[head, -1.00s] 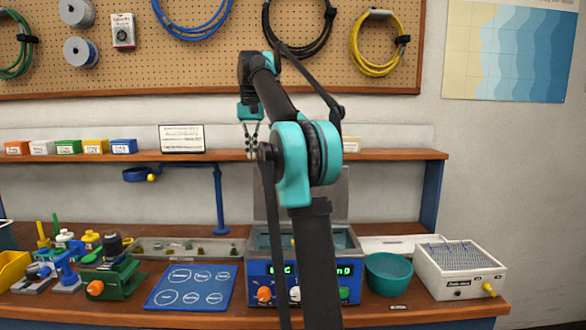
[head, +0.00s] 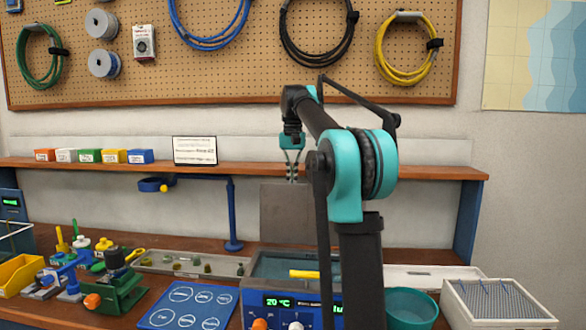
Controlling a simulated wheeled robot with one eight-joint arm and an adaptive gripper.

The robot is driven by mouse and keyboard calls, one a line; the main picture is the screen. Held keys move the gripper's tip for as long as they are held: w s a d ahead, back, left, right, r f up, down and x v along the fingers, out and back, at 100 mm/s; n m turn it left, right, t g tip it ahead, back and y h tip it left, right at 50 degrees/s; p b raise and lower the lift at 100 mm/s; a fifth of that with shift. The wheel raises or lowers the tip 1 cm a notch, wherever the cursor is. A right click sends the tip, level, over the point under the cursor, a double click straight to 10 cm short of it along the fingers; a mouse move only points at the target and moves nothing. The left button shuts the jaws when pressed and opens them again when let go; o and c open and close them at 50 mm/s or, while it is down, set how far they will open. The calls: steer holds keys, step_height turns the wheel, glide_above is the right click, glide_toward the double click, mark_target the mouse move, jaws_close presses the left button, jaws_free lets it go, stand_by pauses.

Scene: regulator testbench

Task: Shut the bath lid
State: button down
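The bath is a blue box (head: 252,299) with a lit display reading about 20 °C and a grey open basin. Its grey lid (head: 287,215) stands upright at the basin's back, so the bath is open. A yellow bar (head: 304,274) shows at the basin. My gripper (head: 292,179) points down at the upper edge of the lid in the picture, in front of the shelf. Whether it touches the lid, or is in front of or behind it, I cannot tell. Its fingers look close together, too small to judge. My arm hides the right part of the bath and lid.
A teal bowl (head: 411,306) and a white box with a mesh top (head: 497,303) stand to the right. A blue mat with circles (head: 188,306), a green fixture (head: 117,287) and a shallow tray (head: 147,263) are to the left. A shelf (head: 400,169) runs behind.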

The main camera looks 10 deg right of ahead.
mark_target(291, 187)
steer(key=shift+s+a+f, duration=0.2)
steer(key=shift+s+f, duration=0.15)
steer(key=shift+s, duration=0.25)
steer(key=shift+s+a+f, duration=0.25)
steer(key=shift+s+f, duration=0.05)
steer(key=shift+s, duration=0.35)
steer(key=shift+s+a+f, duration=0.2)
steer(key=shift+s+f, duration=0.15)
steer(key=shift+s, duration=0.25)
steer(key=shift+s, duration=0.1)
